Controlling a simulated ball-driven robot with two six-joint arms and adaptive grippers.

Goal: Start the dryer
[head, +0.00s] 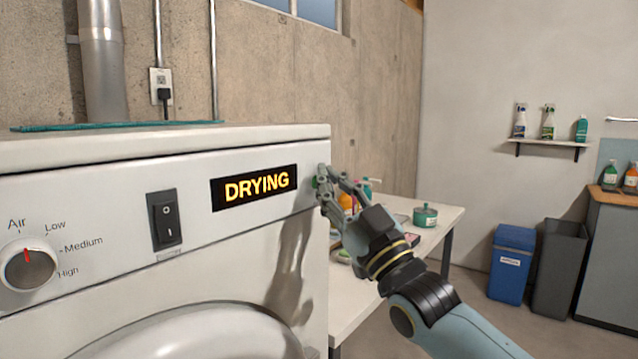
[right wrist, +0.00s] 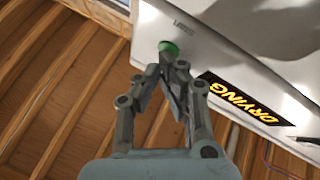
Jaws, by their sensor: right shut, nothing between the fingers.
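The white dryer (head: 120,240) fills the left of the head view. Its black display (head: 254,188) reads "DRYING" in lit yellow letters; it also shows in the right wrist view (right wrist: 240,100). A black rocker switch (head: 164,221) and a round dial (head: 28,265) with a red mark, pointing near "Air", sit left of the display. My right gripper (head: 322,180) is shut and empty, its fingertips at the green button (right wrist: 169,49) at the panel's right end. In the right wrist view the tips overlap or lie just beside the button; I cannot tell if they touch. My left gripper is not in view.
A white table (head: 440,217) with bottles and a green pot (head: 425,215) stands right of the dryer, behind my right arm. A blue bin (head: 512,262) and a grey bin (head: 559,268) stand farther back. A wall shelf (head: 550,143) holds bottles.

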